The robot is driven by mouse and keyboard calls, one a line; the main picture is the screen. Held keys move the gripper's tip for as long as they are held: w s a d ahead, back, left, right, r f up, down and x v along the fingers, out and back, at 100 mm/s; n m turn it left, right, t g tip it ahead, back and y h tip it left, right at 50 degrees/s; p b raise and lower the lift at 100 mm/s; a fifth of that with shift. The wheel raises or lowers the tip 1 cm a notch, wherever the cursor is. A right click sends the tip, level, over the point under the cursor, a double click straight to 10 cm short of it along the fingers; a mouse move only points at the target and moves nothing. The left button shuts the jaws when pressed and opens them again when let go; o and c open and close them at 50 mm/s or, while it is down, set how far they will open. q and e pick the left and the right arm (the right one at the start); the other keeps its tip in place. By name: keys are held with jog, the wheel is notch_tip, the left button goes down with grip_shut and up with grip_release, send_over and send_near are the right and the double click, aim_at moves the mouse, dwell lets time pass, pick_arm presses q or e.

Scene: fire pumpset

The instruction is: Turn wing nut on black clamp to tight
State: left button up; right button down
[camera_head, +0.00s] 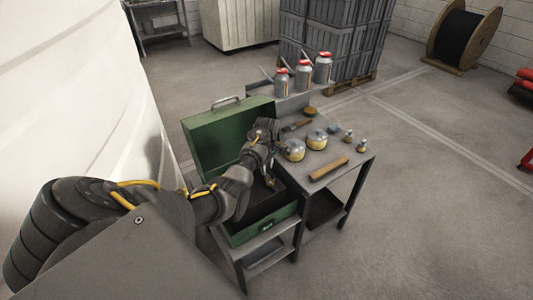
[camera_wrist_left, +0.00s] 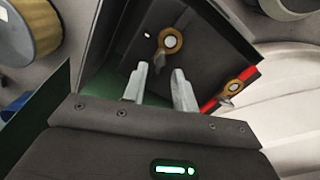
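My left gripper (camera_head: 266,172) reaches down into an open green toolbox (camera_head: 229,135) on a metal cart. In the left wrist view its two pale fingers (camera_wrist_left: 159,88) stand apart with nothing between them. Beyond the fingertips, a brass ring-shaped piece with a pale centre and a grey stem (camera_wrist_left: 170,40) lies against the dark inside of the box. A similar brass piece (camera_wrist_left: 233,87) is to the right beside a red strip. I cannot tell whether either is the wing nut, and no black clamp can be made out. My right gripper is not in view.
The cart top (camera_head: 337,146) right of the toolbox holds two round yellow-labelled tins (camera_head: 317,139), a wooden block (camera_head: 329,168) and small fittings. Several red-capped bottles (camera_head: 302,76) stand on a shelf behind. A large white curved body (camera_head: 90,90) is at left.

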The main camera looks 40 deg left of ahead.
aim_at(267, 175)
pick_arm(q)
jog(key=shift+f, duration=1.55)
grip_shut()
